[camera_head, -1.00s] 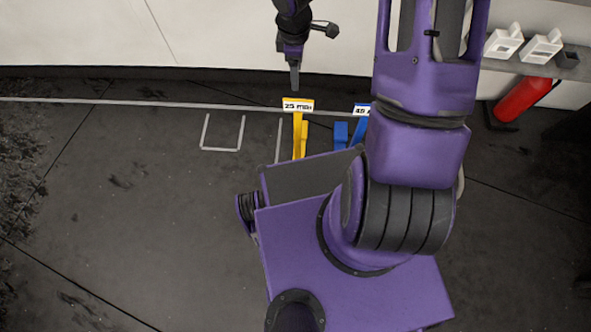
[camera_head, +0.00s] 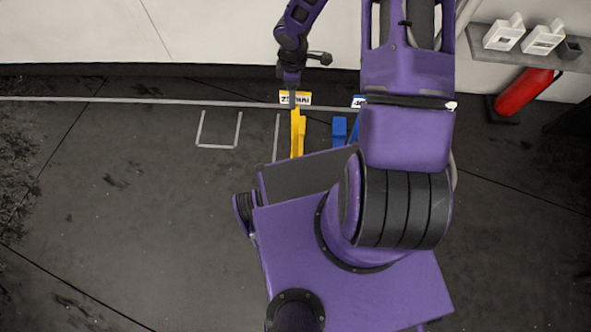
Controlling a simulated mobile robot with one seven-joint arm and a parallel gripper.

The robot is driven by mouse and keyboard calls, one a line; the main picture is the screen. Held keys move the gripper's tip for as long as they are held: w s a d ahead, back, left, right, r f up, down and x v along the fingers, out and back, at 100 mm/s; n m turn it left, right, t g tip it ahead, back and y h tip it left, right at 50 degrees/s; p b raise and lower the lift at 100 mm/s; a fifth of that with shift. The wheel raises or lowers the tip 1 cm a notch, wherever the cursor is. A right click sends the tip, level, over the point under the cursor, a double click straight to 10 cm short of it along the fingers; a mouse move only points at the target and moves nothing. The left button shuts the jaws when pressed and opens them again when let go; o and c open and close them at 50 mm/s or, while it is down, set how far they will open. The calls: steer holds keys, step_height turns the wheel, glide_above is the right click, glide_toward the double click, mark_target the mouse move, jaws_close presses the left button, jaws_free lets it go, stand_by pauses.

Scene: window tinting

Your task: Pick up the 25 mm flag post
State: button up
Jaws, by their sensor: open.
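The 25 mm flag post (camera_head: 297,135) is yellow and stands on the dark floor, with a white, yellow-edged label (camera_head: 304,99) at its top. My gripper (camera_head: 293,104) points down in front of the label and covers part of its lettering. The jaws are open, and their tips overlap the top of the yellow post in this view. I cannot tell whether they touch it or stand around it.
A blue flag post (camera_head: 341,130) with a partly hidden label stands just right, close to my arm. White floor markings (camera_head: 220,147) lie left. A red extinguisher (camera_head: 522,92) and a grey shelf (camera_head: 500,52) with white parts are at the right. The left floor is clear.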

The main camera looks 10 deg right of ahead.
mark_target(298, 113)
steer(key=f, duration=0.3)
steer(key=f+b, duration=0.1)
steer(key=f, duration=0.1)
steer(key=shift+d, duration=0.3)
jaws_close()
steer(key=shift+w, duration=0.1)
stand_by(0.9)
